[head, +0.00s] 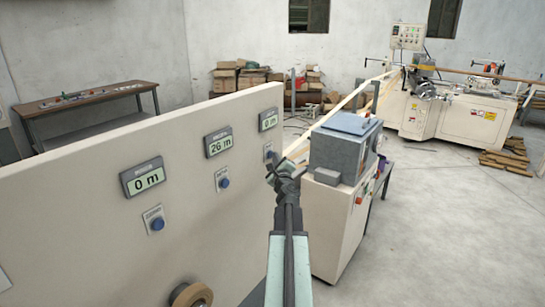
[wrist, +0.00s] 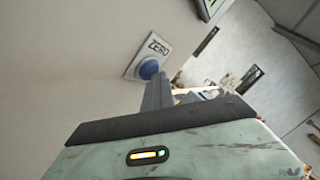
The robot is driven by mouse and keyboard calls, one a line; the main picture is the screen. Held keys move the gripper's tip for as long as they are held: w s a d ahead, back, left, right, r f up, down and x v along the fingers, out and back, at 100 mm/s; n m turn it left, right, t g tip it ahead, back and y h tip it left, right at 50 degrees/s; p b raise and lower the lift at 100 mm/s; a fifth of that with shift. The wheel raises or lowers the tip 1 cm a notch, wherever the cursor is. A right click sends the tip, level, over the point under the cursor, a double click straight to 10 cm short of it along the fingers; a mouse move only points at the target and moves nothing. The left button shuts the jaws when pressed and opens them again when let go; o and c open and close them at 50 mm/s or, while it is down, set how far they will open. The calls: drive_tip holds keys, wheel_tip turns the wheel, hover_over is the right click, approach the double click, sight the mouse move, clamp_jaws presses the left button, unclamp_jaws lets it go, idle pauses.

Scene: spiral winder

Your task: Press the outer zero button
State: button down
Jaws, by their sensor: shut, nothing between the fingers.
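A cream panel (head: 90,190) carries three meter displays: the left display (head: 149,178) reads 0 m, the middle display (head: 218,142) reads 26 m, and the right display (head: 268,119) seems to read 0 m. Below each is a blue button: left button (head: 157,224), middle button (head: 223,182) and right button (head: 268,153). Their labels are too small to read in the head view. My gripper (head: 272,168) is shut and empty, close to the right button. In the wrist view a blue button (wrist: 148,68) marked ZERO lies just beyond my fingertips (wrist: 158,90); I cannot tell whether they touch.
A grey-topped machine cabinet (head: 345,150) stands right of my arm, beyond the panel. A roll (head: 191,295) sits low on the panel. A workbench (head: 85,97) stands behind it at the left. Open floor (head: 430,230) lies at the right.

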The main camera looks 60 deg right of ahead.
drive_tip(key=shift+s, duration=0.8)
drive_tip(key=s, duration=0.5)
idle(0.8)
